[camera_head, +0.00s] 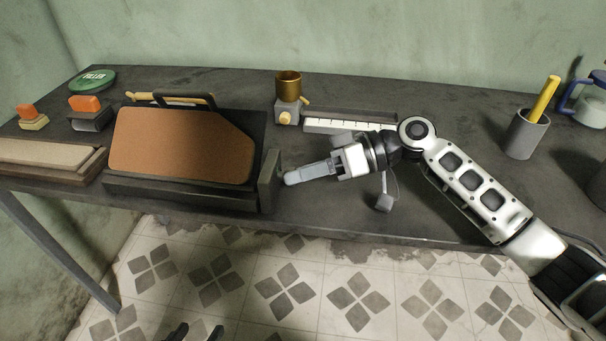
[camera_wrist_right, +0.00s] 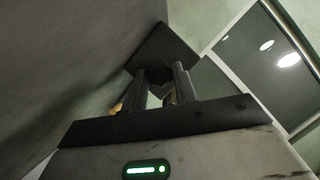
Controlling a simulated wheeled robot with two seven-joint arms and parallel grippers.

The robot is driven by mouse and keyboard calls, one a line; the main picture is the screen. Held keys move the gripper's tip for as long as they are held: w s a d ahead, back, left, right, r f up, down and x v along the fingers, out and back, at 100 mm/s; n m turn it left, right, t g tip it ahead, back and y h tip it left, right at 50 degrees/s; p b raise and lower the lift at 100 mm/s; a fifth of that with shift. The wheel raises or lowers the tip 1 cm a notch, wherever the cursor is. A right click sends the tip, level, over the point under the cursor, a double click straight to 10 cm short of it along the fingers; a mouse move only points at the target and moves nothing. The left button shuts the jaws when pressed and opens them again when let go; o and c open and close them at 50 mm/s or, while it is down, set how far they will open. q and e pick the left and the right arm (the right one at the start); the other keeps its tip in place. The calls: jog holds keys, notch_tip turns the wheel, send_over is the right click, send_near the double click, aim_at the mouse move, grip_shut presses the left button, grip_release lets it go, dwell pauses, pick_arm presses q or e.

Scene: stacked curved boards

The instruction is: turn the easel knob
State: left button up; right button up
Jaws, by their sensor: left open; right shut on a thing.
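The easel (camera_head: 190,187) is dark, stands on the table at the left and carries a tilted brown board (camera_head: 182,143). A dark upright end piece (camera_head: 270,182) is at its right side. My right gripper (camera_head: 291,178) reaches in from the right, with its fingertips at that end piece. In the right wrist view my right gripper (camera_wrist_right: 166,88) is shut on a small dark part in front of a dark block (camera_wrist_right: 163,47). This part appears to be the easel knob, mostly hidden by the fingers. My left gripper (camera_head: 196,332) is open and empty, low at the bottom edge, over the floor.
A small grey device with a brass cup (camera_head: 289,85) stands behind my right gripper. A white segmented strip (camera_head: 345,125) lies behind my right wrist. A grey cup with a yellow stick (camera_head: 527,135) stands at the right. Orange-topped blocks (camera_head: 85,103) and a green disc (camera_head: 93,80) are at the left.

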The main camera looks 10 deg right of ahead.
jog(key=shift+w+m+g+y, duration=0.1)
jog(key=shift+m+g+y, duration=0.25)
jog(key=shift+m, duration=0.35)
jog(key=o, duration=1)
jog(key=shift+c, duration=0.2)
jog(key=b+v, duration=0.2)
jog(key=v, duration=1.4)
